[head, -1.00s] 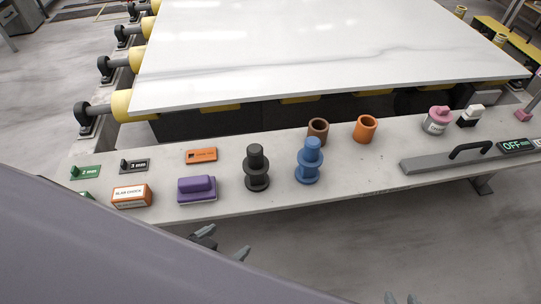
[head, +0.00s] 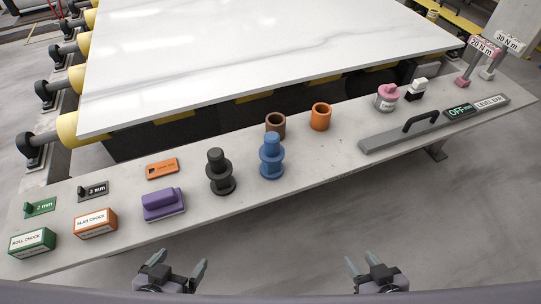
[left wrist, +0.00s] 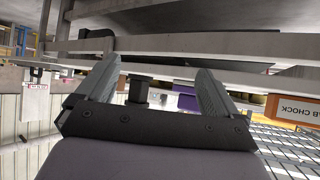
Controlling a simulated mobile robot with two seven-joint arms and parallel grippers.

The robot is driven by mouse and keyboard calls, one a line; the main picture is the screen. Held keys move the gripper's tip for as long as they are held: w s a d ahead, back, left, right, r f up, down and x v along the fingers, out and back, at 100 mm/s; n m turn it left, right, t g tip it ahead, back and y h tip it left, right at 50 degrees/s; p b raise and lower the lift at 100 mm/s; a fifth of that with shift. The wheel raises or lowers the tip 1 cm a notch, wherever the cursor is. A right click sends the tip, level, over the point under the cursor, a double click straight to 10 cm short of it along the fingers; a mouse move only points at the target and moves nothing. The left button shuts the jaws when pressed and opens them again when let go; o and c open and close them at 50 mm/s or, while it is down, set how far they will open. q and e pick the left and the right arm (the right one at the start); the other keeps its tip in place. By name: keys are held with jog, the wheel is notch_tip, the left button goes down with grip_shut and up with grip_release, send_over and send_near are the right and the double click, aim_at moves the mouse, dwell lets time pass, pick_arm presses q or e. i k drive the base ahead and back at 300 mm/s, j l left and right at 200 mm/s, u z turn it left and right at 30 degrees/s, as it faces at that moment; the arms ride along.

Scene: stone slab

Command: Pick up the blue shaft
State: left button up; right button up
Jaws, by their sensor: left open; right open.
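The blue shaft (head: 271,157) stands upright on the grey bench, a stepped cylinder with a wide flange around its lower part. A black shaft (head: 220,173) of similar shape stands just left of it. My left gripper (head: 178,268) is open and empty in front of the bench edge, below and left of the blue shaft. My right gripper (head: 364,266) is open and empty, below and right of it. In the left wrist view, the left gripper's fingers (left wrist: 150,90) are spread, with the bench's underside and edge beyond. I cannot make out the blue shaft there.
The bench (head: 320,168) also holds a purple block (head: 163,204), a brown ring (head: 275,122) and an orange ring (head: 320,117) close behind the blue shaft, and a long level (head: 400,134) at right. Chocks (head: 95,223) stand at left. A white slab (head: 270,50) lies behind.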

aim_at(272, 154)
jog(key=i+l+u, duration=0.3)
jog(key=l, duration=0.55)
jog(key=i+l+u, duration=0.1)
jog(key=l+u, duration=0.2)
jog(key=l, duration=0.55)
jog(key=l+u, duration=0.25)
jog(key=l, duration=0.65)
